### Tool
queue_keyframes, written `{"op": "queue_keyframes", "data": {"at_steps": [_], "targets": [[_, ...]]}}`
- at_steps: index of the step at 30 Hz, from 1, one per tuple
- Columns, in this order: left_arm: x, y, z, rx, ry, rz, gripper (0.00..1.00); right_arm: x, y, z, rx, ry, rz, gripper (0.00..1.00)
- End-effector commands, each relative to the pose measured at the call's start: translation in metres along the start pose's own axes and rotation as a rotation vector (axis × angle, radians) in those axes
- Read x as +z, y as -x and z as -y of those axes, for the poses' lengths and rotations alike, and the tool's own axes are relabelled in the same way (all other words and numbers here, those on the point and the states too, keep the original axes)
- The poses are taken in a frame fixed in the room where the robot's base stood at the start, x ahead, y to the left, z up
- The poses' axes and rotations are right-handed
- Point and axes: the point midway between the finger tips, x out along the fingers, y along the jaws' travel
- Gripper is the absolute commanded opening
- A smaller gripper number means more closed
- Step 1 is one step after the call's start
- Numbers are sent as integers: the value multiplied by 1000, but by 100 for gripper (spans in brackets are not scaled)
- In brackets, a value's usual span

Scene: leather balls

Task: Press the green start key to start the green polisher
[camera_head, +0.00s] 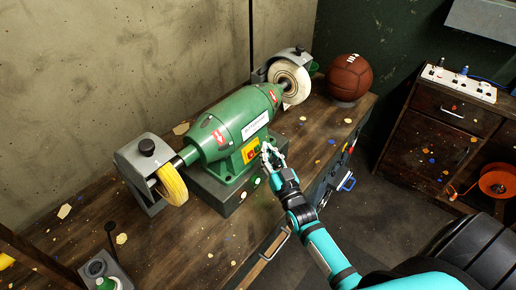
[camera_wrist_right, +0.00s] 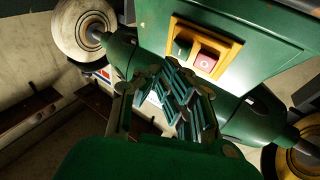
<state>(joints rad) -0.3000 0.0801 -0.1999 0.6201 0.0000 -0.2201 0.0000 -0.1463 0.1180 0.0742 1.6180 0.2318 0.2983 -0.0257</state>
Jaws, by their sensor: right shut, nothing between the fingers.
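The green polisher (camera_head: 235,126) stands on the wooden bench, with a yellow wheel (camera_head: 171,185) at its left end and a white wheel (camera_head: 289,82) at its right. The yellow-framed switch (camera_head: 250,151) is on its front. In the wrist view the frame holds the green start key (camera_wrist_right: 182,47) and a red key (camera_wrist_right: 206,62) beside it. My right gripper (camera_head: 266,153) is shut and empty, close in front of the switch. In the wrist view its fingertips (camera_wrist_right: 178,88) show just below the keys; I cannot tell whether they touch. My left gripper is out of view.
A brown leather ball (camera_head: 349,77) sits at the bench's far right end. A dark cabinet (camera_head: 432,134) with a white socket strip (camera_head: 458,83) stands at right, with an orange reel (camera_head: 495,182). Small scraps lie on the bench.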

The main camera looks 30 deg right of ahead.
Motion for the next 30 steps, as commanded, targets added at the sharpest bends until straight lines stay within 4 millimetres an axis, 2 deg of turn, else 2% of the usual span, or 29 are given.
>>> {"op": "queue_keyframes", "data": {"at_steps": [5, 18, 30], "targets": [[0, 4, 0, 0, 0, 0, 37, -3, 4, -2, 0, 1, 2, 0], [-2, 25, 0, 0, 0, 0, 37, -21, 37, -20, 0, 2, 2, 0], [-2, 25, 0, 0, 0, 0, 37, -21, 40, -21, 0, 1, 0, 0]]}}
